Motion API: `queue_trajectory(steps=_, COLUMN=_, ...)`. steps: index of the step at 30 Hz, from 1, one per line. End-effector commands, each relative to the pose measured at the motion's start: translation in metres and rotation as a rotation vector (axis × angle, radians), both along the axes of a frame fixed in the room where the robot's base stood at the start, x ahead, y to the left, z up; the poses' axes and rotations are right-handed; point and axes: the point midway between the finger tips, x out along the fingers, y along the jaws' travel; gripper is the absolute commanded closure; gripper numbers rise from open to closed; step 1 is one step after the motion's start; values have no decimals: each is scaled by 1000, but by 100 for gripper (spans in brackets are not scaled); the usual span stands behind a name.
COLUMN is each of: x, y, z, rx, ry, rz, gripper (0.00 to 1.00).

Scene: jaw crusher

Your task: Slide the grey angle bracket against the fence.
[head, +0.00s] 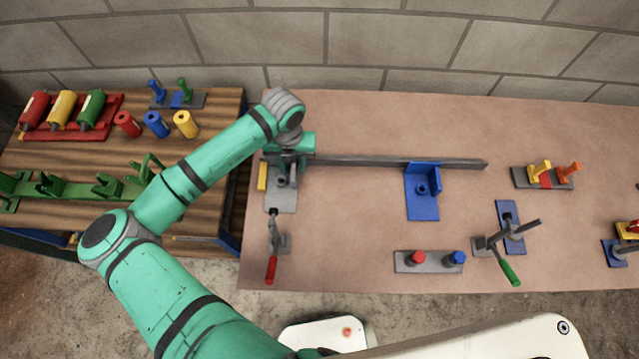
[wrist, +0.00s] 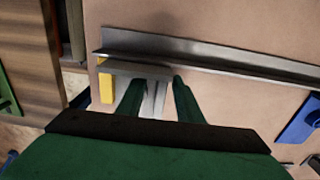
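The grey angle bracket (head: 283,203) lies at the left end of the brown work surface, partly hidden under my gripper. In the wrist view its upright plate (wrist: 140,69) runs alongside the fence (wrist: 200,52), very close to it; I cannot tell whether they touch. The fence is a long dark steel angle in the head view (head: 400,162). My gripper (wrist: 157,84) points down at the bracket, its two green fingers apart with part of the bracket visible between them. The fingertips are close behind the upright plate; contact is unclear.
A yellow block (head: 262,176) stands at the bracket's left. A red-handled clamp (head: 272,250) stands in front of it. A blue angle bracket (head: 422,200) sits at the fence further right. A grey plate with red and blue knobs (head: 428,262) and a green-handled clamp (head: 505,258) lie nearer.

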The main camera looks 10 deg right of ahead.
Motion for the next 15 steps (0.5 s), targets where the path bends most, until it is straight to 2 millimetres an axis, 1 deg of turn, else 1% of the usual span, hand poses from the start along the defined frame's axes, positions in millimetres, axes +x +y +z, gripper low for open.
queue_trajectory(steps=15, x=1, y=1, z=35, rx=-2, ry=-3, rz=2, gripper=67)
